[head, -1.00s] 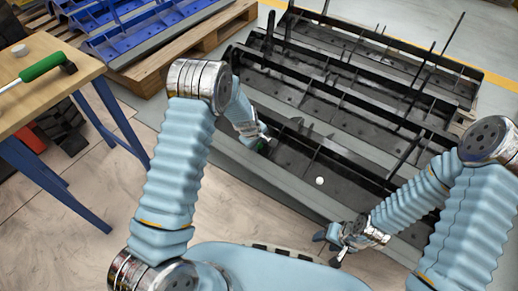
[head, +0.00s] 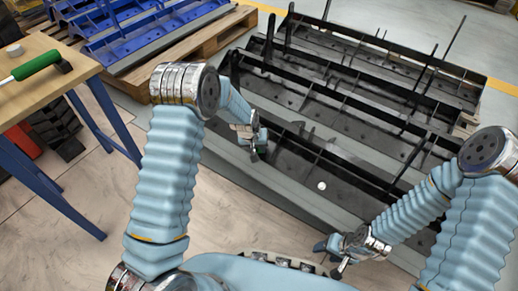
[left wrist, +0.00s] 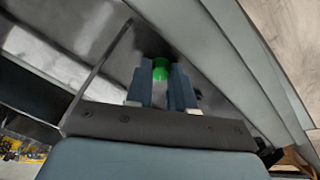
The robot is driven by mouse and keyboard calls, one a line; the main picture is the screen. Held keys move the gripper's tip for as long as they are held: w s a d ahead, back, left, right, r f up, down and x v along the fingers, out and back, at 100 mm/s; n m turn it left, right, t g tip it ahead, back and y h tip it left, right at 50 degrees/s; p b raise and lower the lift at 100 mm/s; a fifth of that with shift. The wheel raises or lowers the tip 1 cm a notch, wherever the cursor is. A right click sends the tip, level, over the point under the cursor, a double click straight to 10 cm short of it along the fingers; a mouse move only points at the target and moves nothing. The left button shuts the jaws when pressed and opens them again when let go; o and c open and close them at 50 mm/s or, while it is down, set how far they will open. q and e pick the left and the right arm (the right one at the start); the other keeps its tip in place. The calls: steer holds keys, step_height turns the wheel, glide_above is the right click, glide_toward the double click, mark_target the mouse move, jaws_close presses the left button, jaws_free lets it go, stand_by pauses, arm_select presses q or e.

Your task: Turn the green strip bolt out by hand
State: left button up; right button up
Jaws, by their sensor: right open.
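The green strip bolt (left wrist: 160,69) shows in the left wrist view as a short green cylinder between my left gripper's fingertips (left wrist: 161,77). Both fingers appear to touch its sides. In the head view my left gripper (head: 259,150) is low over the near part of the dark carrier (head: 345,183), with a bit of green at its tips. How far the bolt sits in the carrier is hidden. My right gripper (head: 331,259) is open and empty, near the carrier's front edge at lower right.
A wooden-topped table (head: 40,85) with blue legs stands at left, holding a green-handled tool (head: 38,66) and a small white round piece (head: 14,49). Blue carriers (head: 125,30) lie on a pallet behind. Tall dark uprights rise from the carrier. A white ball-like spot (head: 322,186) shows on it.

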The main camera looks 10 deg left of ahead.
arm_select(q)
steer(key=n, duration=0.3)
steer(key=shift+r+n+p, duration=0.15)
steer(key=shift+n+p, duration=0.15)
steer(key=shift+p, duration=0.05)
jaws_close()
steer(key=n+p, duration=0.1)
steer(key=n, duration=0.4)
steer(key=shift+o, duration=2.3)
jaws_free()
steer(key=shift+n, duration=0.4)
steer(key=o, duration=0.5)
